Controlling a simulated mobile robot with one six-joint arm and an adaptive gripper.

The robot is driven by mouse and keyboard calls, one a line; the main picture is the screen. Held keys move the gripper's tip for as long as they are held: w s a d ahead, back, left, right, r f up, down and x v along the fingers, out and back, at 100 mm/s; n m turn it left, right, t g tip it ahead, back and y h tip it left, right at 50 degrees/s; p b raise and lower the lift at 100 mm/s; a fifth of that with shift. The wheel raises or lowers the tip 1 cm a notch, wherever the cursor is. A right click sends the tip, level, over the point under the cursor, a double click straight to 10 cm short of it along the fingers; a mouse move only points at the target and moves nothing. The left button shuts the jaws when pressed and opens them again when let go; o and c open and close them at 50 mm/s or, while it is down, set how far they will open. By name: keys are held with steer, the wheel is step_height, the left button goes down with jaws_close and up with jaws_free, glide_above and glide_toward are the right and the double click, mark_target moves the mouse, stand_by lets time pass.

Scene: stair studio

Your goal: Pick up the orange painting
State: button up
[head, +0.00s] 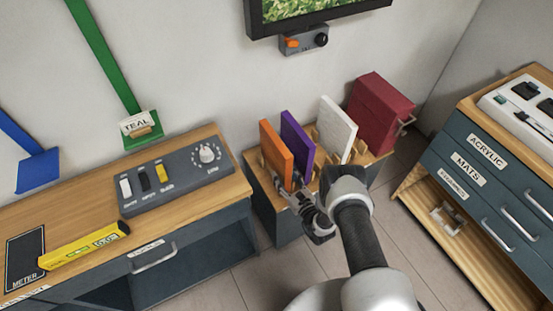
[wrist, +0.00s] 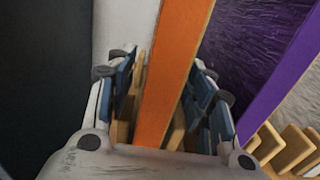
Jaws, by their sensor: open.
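The orange painting (head: 275,151) stands upright at the left end of a wooden rack on a low cabinet. In the wrist view its orange edge (wrist: 174,75) runs between the blue finger pads of my gripper (wrist: 165,95). My gripper (head: 302,196) is open, with one finger on each side of the painting, and I see no firm contact. The head view shows my gripper at the painting's near lower part. The lower end of the painting is partly hidden by my gripper.
A purple painting (head: 297,143) stands close to the right, also in the wrist view (wrist: 265,60). A white painting (head: 337,128) and a dark red box (head: 380,110) stand farther right. A desk with a control panel (head: 178,170) is at left, and a drawer cabinet (head: 480,165) at right.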

steer(key=shift+c, duration=0.4)
jaws_close()
